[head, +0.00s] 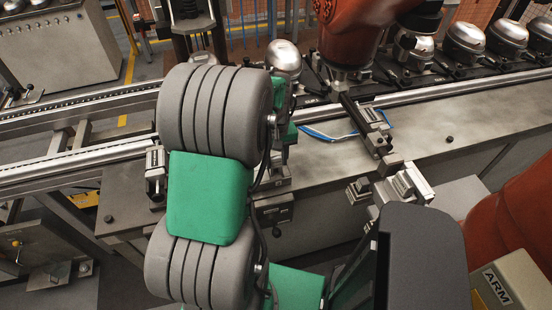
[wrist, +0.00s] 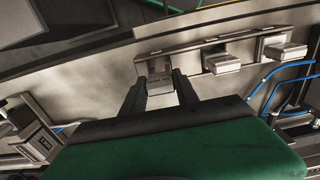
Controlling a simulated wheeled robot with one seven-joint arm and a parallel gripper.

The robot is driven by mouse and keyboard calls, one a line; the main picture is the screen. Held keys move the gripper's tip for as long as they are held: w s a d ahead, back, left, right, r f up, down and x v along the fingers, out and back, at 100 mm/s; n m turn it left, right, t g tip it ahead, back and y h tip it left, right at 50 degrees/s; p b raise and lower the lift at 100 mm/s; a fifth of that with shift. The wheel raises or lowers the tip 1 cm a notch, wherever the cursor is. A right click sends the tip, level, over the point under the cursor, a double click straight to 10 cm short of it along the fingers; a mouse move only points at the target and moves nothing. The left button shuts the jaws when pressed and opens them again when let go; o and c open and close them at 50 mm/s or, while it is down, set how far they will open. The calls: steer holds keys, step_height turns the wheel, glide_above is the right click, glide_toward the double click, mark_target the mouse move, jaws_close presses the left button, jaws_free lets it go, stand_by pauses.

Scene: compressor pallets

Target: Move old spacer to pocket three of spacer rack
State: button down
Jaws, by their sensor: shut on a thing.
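My gripper (wrist: 160,80) shows in the wrist view with its two dark fingers on either side of a small grey metal block, which I take to be the old spacer (wrist: 159,72). The fingers are shut on it. The block is at the left end of a long metal plate (wrist: 200,46), which looks like the spacer rack. Whether the block touches the plate or sits in a pocket, I cannot tell. In the head view my arm hides the gripper and spacer.
A metal fixture (wrist: 36,142) stands at the lower left in the wrist view, and blue cables (wrist: 285,75) run at the right. In the head view a grey workbench (head: 480,120) lies beside a conveyor rail (head: 440,92). Orange robot arms (head: 345,30) stand close by.

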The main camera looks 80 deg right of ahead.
steer(key=shift+f+b, duration=0.75)
steer(key=shift+f, duration=0.45)
steer(key=c, duration=0.9)
jaws_free()
steer(key=shift+o, duration=0.2)
steer(key=shift+r, duration=0.1)
step_height(320, 180, up, 8)
steer(key=shift+f+b, duration=0.1)
steer(key=shift+b, duration=0.3)
